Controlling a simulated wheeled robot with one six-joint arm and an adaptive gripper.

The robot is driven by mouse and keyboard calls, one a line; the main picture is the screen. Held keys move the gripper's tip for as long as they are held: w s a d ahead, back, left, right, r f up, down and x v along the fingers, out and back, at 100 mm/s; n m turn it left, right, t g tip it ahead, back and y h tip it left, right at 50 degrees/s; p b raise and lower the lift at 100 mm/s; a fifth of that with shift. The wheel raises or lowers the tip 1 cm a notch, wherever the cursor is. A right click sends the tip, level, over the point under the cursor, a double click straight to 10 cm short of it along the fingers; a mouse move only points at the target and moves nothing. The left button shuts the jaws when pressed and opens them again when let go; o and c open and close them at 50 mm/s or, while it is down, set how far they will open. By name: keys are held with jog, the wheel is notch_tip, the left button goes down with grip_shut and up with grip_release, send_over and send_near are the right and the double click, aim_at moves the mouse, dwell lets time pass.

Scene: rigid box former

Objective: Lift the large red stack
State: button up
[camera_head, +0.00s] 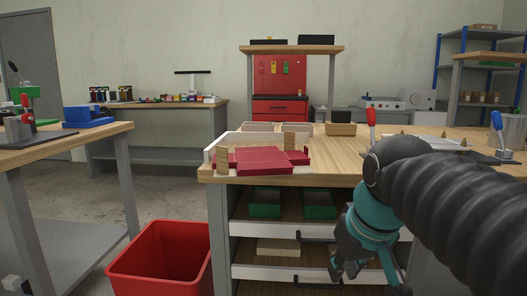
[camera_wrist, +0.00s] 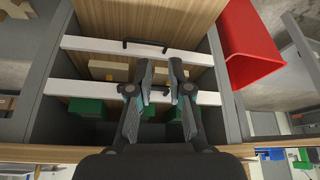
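A large red stack (camera_head: 262,160) of flat, cross-shaped sheets lies on the wooden workbench (camera_head: 340,172), near its front left corner in the head view. Light wooden upright blocks stand beside it. The wrist view does not show the stack. My gripper (camera_head: 344,270) hangs in front of the bench drawers, below the tabletop and to the right of the stack, well apart from it. In the wrist view my gripper (camera_wrist: 160,72) has its two fingers apart with nothing between them.
A red bin (camera_head: 163,262) stands on the floor left of the bench; it also shows in the wrist view (camera_wrist: 250,45). Drawers hold green boxes (camera_head: 318,203). A white-framed tray (camera_head: 225,142) sits behind the stack. A red-handled clamp (camera_head: 371,118) stands at the right.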

jog(key=w+a+r+n+p, duration=0.1)
jog(key=w+a+r, duration=0.2)
jog(key=r, duration=0.3)
jog(key=w+a+r+n+g+y+p, duration=0.1)
jog(key=w+a+r+n+p, duration=0.15)
jog(key=w+r, duration=0.2)
jog(key=w+a+r+p, duration=0.1)
jog(key=w+a+r, duration=0.2)
jog(key=r, duration=0.3)
jog(key=n+g+p, duration=0.2)
jog(key=n+p, duration=0.2)
jog(key=n, duration=0.1)
send_near(222, 173)
jog(key=shift+y, duration=0.4)
jog(key=b+x, duration=0.4)
jog(key=x, duration=0.1)
jog(key=b+x, duration=0.2)
jog(key=shift+w+d+f, duration=0.2)
jog(key=shift+d, duration=0.05)
jog(key=shift+r, duration=0.1)
grip_shut()
